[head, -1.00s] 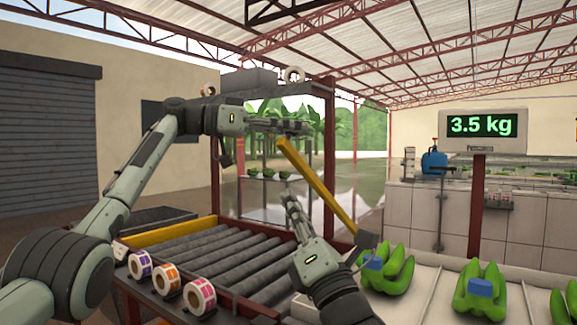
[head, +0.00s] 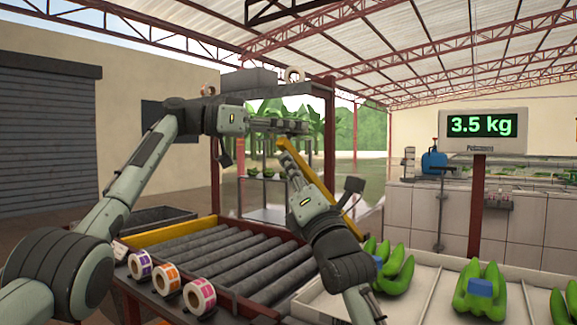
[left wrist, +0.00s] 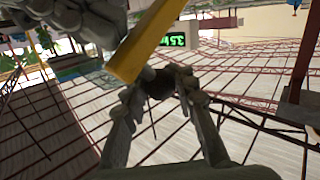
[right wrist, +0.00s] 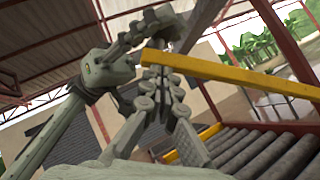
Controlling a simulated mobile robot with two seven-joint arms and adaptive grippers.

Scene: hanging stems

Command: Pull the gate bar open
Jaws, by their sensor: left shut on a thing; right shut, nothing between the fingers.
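The yellow gate bar (head: 347,226) slants up from behind my right arm to a free-looking upper end, in the head view. My left gripper (head: 303,127) is just above that end, shut on a small dark round knob (left wrist: 158,84) beside the bar's end. How the knob joins the bar is unclear. My right gripper (head: 286,158) is shut and empty close under the bar's upper end. In the right wrist view its fingertips (right wrist: 162,72) meet just below the bar (right wrist: 230,74); I cannot tell whether they touch it.
A roller conveyor (head: 215,258) with a yellow edge lies below, with several tape rolls (head: 168,277) along its front. Red posts (head: 329,150) stand behind. Green banana bunches (head: 482,290) lie on the white trays at right, near a scale display (head: 483,124).

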